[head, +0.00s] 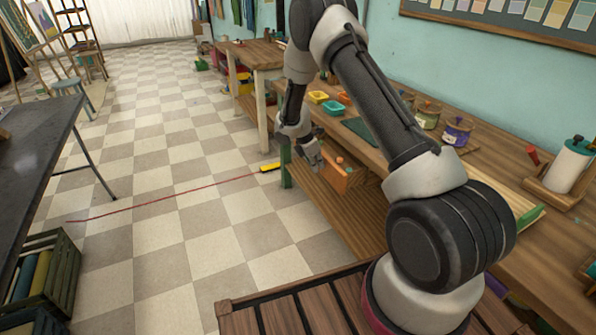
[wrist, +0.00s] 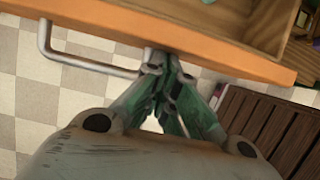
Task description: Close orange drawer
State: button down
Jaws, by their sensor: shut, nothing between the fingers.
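The orange drawer (head: 345,180) is under the worktable and stands open, partly hidden behind my gripper in the head view. In the wrist view its orange front (wrist: 225,52) runs across the top, with part of the wooden inside showing behind it. A grey metal handle (wrist: 85,65) sticks out from the front. My gripper (head: 317,163) is at the drawer's front. In the wrist view my gripper (wrist: 168,75) is shut and empty, with its fingertips at the front beside the handle's right end. I cannot tell whether they touch.
The wooden worktable (head: 480,185) carries small trays, jars and a paper roll (head: 568,165). A wooden lower shelf (head: 335,215) lies below it. A dark table (head: 35,150) and a green crate (head: 50,275) stand at the left. The checkered floor between is mostly clear.

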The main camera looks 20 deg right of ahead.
aim_at(329, 158)
jog(key=d, duration=0.3)
jog(key=w+d, duration=0.1)
jog(key=d, duration=0.6)
jog(key=shift+w+d, duration=0.1)
jog(key=shift+w, duration=0.05)
jog(key=shift+a, duration=0.25)
jog(key=a, duration=0.2)
jog(key=a+r, duration=0.1)
jog(key=a, duration=0.1)
jog(key=shift+s+a+r, duration=0.15)
jog(key=shift+s+r, duration=0.05)
jog(key=v, duration=0.8)
jog(key=shift+r, duration=0.25)
